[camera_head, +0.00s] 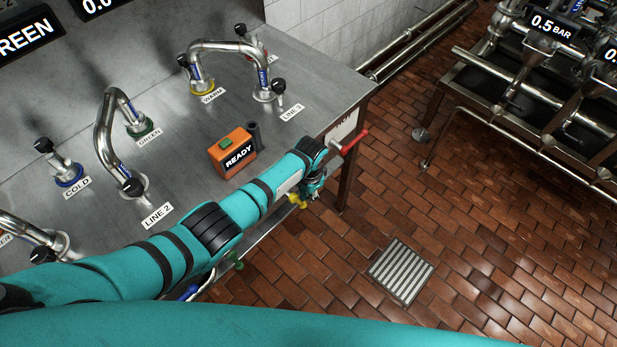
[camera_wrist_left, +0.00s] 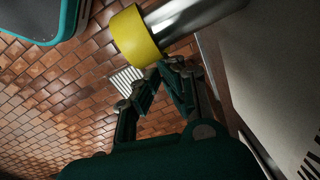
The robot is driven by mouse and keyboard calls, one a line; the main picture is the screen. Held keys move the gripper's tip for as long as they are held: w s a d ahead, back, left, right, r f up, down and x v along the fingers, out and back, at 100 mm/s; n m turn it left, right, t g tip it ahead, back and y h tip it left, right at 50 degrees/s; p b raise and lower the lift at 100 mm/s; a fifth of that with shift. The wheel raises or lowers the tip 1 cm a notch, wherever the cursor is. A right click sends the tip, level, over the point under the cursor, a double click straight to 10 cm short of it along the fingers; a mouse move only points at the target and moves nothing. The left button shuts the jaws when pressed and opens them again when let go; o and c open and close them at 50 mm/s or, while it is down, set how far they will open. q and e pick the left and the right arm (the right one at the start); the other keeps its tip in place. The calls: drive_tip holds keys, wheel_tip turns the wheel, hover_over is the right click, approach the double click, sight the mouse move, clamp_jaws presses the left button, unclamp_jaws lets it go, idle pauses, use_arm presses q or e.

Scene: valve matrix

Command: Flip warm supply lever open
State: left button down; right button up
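A yellow lever part (camera_head: 297,200) shows below the bench's front edge in the head view, partly hidden by my left arm. In the left wrist view, a yellow collar (camera_wrist_left: 134,37) sits on the end of a steel pipe, close to the camera. The WARM label (camera_head: 212,95) lies by a yellow-based pipe fitting on the bench top. My left gripper (camera_head: 315,186) points down just beside the yellow part. In the wrist view its fingertips (camera_wrist_left: 164,68) are drawn together, below the collar, with nothing visible between them. Contact cannot be told. My right gripper is not in view.
A red lever (camera_head: 352,141) sticks out from the bench's right end. A green knob (camera_head: 238,265) and a blue lever part (camera_head: 190,292) lie along the front edge. An orange READY box (camera_head: 232,152) stands on the bench. The tiled floor has a drain grate (camera_head: 401,270).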

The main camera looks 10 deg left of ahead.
use_arm(q)
drive_tip(key=shift+s+a+f+g, duration=0.3)
drive_tip(key=shift+s+a+f, duration=0.05)
drive_tip(key=shift+s+f, duration=0.15)
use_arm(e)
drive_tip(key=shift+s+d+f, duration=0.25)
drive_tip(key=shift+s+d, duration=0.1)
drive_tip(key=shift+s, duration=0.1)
use_arm(q)
drive_tip(key=shift+s+a+f, duration=0.1)
drive_tip(key=shift+s+f, duration=0.05)
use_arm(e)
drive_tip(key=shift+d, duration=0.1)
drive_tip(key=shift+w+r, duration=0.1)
